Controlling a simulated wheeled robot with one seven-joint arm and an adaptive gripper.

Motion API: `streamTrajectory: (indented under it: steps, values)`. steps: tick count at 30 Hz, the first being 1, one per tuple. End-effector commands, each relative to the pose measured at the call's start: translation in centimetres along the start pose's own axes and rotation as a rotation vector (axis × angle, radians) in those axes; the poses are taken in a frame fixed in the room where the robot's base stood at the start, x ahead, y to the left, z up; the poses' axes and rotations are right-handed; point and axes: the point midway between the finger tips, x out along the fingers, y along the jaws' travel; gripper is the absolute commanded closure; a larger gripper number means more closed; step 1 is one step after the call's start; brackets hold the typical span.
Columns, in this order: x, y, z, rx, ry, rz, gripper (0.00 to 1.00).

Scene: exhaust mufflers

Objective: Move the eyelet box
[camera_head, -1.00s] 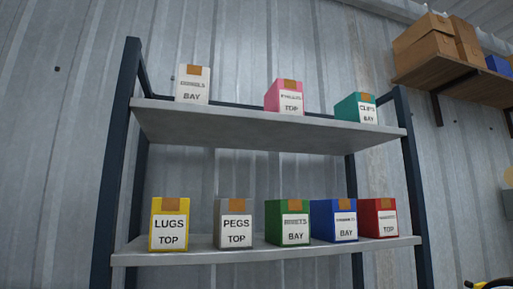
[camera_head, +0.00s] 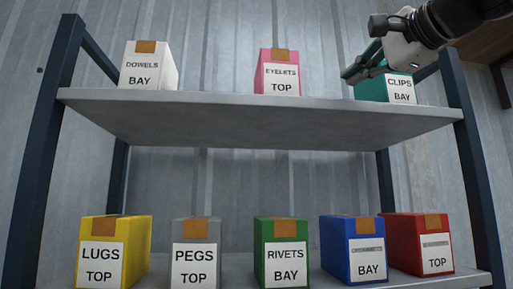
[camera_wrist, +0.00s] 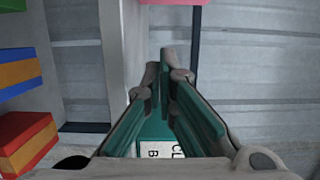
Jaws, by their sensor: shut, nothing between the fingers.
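The eyelet box is pink (camera_head: 278,58), labelled EYELETS TOP, and stands upright at the middle of the upper shelf (camera_head: 250,118). A pink edge (camera_wrist: 175,2) shows at the top of the wrist view. My gripper (camera_head: 352,72) reaches in from the upper right, in front of and over the teal clips box (camera_head: 372,91), and hides part of it. Its fingers (camera_wrist: 166,65) are shut and empty, pointing toward the pink box but apart from it. In the wrist view the clips label (camera_wrist: 165,152) shows below the fingers.
A white dowels box (camera_head: 140,67) stands at the upper shelf's left. The lower shelf holds yellow lugs (camera_head: 138,243), grey pegs (camera_head: 197,230), green rivets (camera_head: 280,233), blue (camera_head: 340,235) and red (camera_head: 405,230) boxes. Shelf gaps show between eyelets and both upper neighbours.

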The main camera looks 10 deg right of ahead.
Motion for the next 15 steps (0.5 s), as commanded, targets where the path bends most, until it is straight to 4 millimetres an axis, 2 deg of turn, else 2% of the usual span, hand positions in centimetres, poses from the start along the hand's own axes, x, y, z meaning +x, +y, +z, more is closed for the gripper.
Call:
streamTrajectory:
  steps: [5, 15]
  values:
    - [2.5, 0.1, 0.0, 0.001, -0.002, 0.005, 1.0]
    - [9.1, 0.1, 0.0, -0.002, -0.002, 0.006, 1.0]
